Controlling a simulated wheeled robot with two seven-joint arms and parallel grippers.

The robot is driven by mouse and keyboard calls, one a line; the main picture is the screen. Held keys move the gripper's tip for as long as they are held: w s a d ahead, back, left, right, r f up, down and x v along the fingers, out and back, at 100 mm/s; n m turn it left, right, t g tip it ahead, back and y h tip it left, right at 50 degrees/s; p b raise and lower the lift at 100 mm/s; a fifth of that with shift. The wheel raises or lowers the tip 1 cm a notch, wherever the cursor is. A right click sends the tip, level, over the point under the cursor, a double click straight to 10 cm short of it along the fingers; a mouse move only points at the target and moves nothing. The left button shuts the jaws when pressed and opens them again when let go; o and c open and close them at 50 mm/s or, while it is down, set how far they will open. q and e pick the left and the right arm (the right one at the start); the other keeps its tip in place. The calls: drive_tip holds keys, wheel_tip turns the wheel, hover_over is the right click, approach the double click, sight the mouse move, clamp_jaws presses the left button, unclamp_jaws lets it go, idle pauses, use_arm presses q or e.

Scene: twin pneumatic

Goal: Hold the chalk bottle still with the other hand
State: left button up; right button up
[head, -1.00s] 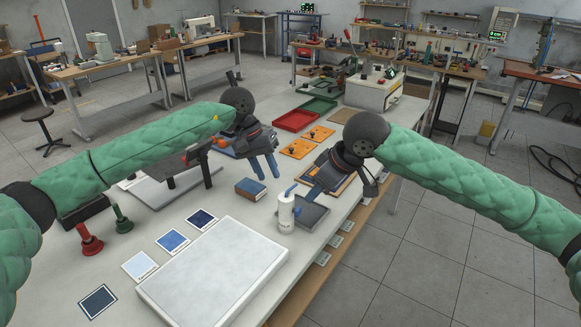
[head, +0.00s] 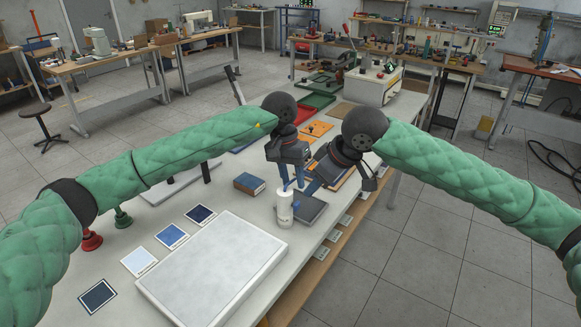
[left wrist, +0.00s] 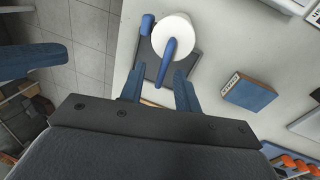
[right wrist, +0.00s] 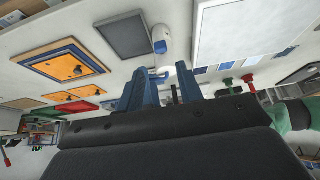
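The chalk bottle (head: 284,210) is white with a blue nozzle and stands upright on the table by the dark grey tray (head: 309,208). My left gripper (head: 292,186) is open, just above and behind the bottle. In the head view the right fingers are partly hidden behind the left gripper.
A large pale slab (head: 213,262) lies in front, with colour cards (head: 172,236) beside it. A blue-covered block (head: 249,185) is left of the bottle. Orange boards (head: 317,130) and a red tray (head: 307,114) are farther back. My two grippers are close together.

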use_arm(q)
drive_tip(key=shift+s+d+f, duration=0.1)
drive_tip(key=shift+d+f, duration=0.05)
drive_tip(key=shift+f, duration=0.55)
drive_tip(key=shift+d+f, duration=0.1)
drive_tip(key=shift+f, duration=0.6)
clamp_jaws()
use_arm(e)
clamp_jaws()
idle(0.6)
